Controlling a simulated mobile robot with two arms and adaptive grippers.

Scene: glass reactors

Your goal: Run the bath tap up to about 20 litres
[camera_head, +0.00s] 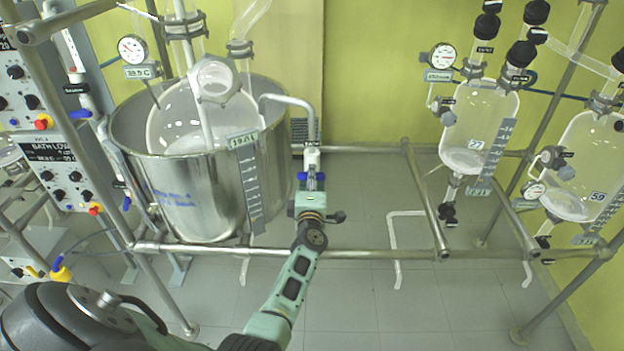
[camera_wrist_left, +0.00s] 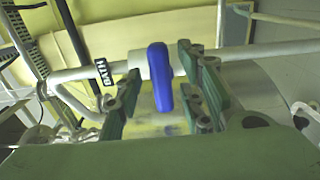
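The steel bath (camera_head: 190,205) stands at left centre with a glass vessel (camera_head: 190,120) inside it. A scale strip (camera_head: 251,185) runs down its front; the small label on top (camera_head: 243,140) seems to read about 19. The bath tap is a bent pipe (camera_head: 290,100) over the rim with a white valve body (camera_head: 312,158) and a blue handle (camera_wrist_left: 160,78). My left gripper (camera_head: 311,188) is at the tap. In the left wrist view its green fingers (camera_wrist_left: 155,95) stand either side of the blue handle, apart, with a visible gap on the left. My right gripper is out of view.
Steel frame rails (camera_head: 350,254) cross below the bath and tap. A control panel (camera_head: 62,172) stands at far left. Glass reactors (camera_head: 478,125) with dial gauges (camera_head: 443,56) hang at right. The floor (camera_head: 370,300) below is mostly clear.

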